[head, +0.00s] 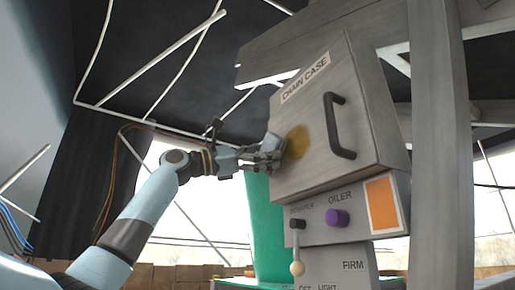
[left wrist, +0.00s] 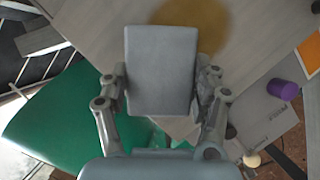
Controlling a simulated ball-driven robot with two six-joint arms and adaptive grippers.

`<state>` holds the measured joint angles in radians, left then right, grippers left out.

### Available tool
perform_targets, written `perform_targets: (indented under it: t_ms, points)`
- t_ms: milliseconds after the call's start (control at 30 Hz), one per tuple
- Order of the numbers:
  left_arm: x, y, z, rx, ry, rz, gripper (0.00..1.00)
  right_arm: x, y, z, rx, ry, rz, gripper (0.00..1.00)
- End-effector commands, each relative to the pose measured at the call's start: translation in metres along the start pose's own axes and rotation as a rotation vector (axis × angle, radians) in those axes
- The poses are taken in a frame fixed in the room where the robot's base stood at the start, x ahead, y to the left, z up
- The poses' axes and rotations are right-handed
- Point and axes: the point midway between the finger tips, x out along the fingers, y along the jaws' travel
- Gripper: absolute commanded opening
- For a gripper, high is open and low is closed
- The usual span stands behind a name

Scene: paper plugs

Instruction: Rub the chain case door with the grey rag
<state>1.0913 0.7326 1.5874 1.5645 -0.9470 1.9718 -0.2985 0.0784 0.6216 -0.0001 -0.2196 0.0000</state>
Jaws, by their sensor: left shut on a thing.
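The chain case door (head: 308,178) is a grey panel with a dark handle (head: 340,127) and a "CHAIN CASE" label. A brown-yellow stain (head: 298,140) marks its left part, and the stain also shows in the left wrist view (left wrist: 204,18). My left gripper (head: 273,150) is at the door's left edge, beside the stain. In the left wrist view its fingers are shut on the grey rag (left wrist: 160,72), which looks like a flat grey block. The rag's far end lies over the stain's lower edge; I cannot tell whether it touches the door. My right gripper is out of view.
Below the door is a panel with a purple oiler knob (head: 337,217), a stopper lever (head: 297,245) and an orange square (head: 382,203). A grey post (head: 440,150) stands at the right. A green surface (left wrist: 60,125) lies below the gripper.

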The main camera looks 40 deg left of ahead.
Motion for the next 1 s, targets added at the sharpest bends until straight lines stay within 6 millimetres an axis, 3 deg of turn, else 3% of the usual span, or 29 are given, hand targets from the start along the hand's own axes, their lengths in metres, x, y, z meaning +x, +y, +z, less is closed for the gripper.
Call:
perform_targets:
  t_ms: [1000]
  points:
    - [0.0090,0.0005,-0.0032,-0.001,-0.001,0.000,0.38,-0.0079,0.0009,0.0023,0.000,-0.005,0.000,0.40]
